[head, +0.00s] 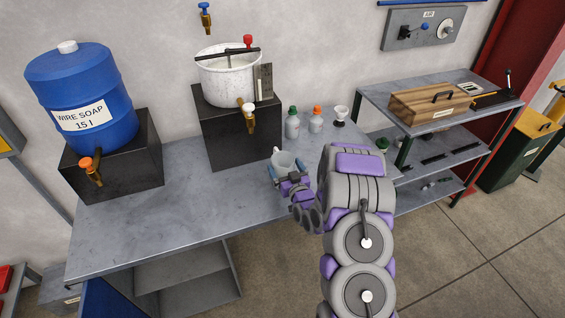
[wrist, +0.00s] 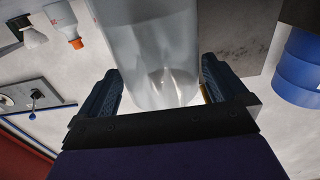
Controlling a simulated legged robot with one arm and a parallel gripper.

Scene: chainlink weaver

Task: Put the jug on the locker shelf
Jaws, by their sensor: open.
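A pale translucent jug (head: 284,158) stands on the grey workbench (head: 180,213), in front of the black stand with the white pot. My gripper (head: 284,176) is at the jug, with its fingers open on either side of it. In the wrist view the jug (wrist: 150,45) fills the space between my two open fingers (wrist: 160,78). I cannot tell whether the fingers touch it. No locker is clearly identifiable; a metal shelf unit (head: 420,128) stands at the right, and shelves (head: 185,270) show under the bench.
A blue soap barrel (head: 82,95) with a tap sits on a black stand at left. The white pot (head: 228,80) has a tap above the bench. Small bottles (head: 292,125) stand behind the jug. A wooden box (head: 430,102) is on the shelf unit. The bench's front left is clear.

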